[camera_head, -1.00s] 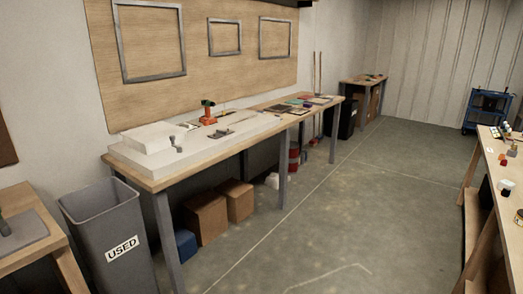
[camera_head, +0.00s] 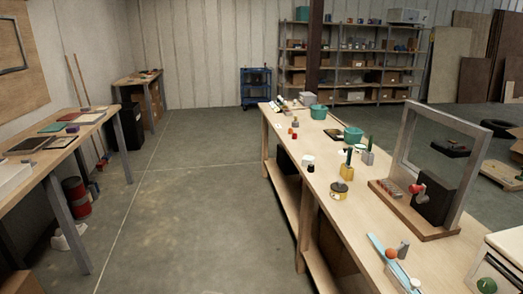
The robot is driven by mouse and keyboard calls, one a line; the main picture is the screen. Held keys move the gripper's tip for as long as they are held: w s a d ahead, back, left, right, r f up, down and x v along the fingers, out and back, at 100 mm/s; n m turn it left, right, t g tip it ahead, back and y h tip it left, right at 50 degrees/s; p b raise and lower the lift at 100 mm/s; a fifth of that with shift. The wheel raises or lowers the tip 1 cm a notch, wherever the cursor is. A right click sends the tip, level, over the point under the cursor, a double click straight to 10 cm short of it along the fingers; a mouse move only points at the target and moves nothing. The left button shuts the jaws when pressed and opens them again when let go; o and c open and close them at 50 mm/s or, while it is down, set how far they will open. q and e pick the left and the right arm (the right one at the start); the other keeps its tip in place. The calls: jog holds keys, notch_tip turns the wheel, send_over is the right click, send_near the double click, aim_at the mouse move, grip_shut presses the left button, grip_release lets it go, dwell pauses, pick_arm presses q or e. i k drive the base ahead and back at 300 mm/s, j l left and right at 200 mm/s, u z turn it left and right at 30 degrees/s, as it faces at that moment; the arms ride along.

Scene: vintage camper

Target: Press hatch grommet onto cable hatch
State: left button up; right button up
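I cannot pick out the hatch grommet or the cable hatch for certain among the small items in view. A grey upright frame (camera_head: 464,130) stands on a wooden base (camera_head: 437,233) on the right workbench. A black box (camera_head: 434,203) and a red part (camera_head: 417,190) are mounted at its front, with several small pieces in a row beside them. A dark ring-like item (camera_head: 339,187) lies nearer the bench's left edge. Neither of my grippers shows in the head view.
The long right workbench (camera_head: 322,216) carries teal pots (camera_head: 318,112), a yellow holder (camera_head: 347,172) and a light blue strip (camera_head: 380,247). Another bench (camera_head: 62,160) runs along the left. The concrete aisle (camera_head: 190,190) between is clear. A blue cart (camera_head: 256,87) and shelving (camera_head: 350,60) stand behind.

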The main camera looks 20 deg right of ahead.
aim_at(306, 159)
jog(key=i+z, duration=0.2)
jog(key=i, duration=0.3)
jog(key=i+j+z, duration=0.2)
jog(key=i, duration=0.3)
jog(key=i+z, duration=0.25)
jog(key=i, duration=0.25)
jog(key=i+j+z, duration=0.2)
jog(key=i, duration=0.3)
jog(key=i+j+z, duration=0.6)
jog(key=i+j, duration=0.15)
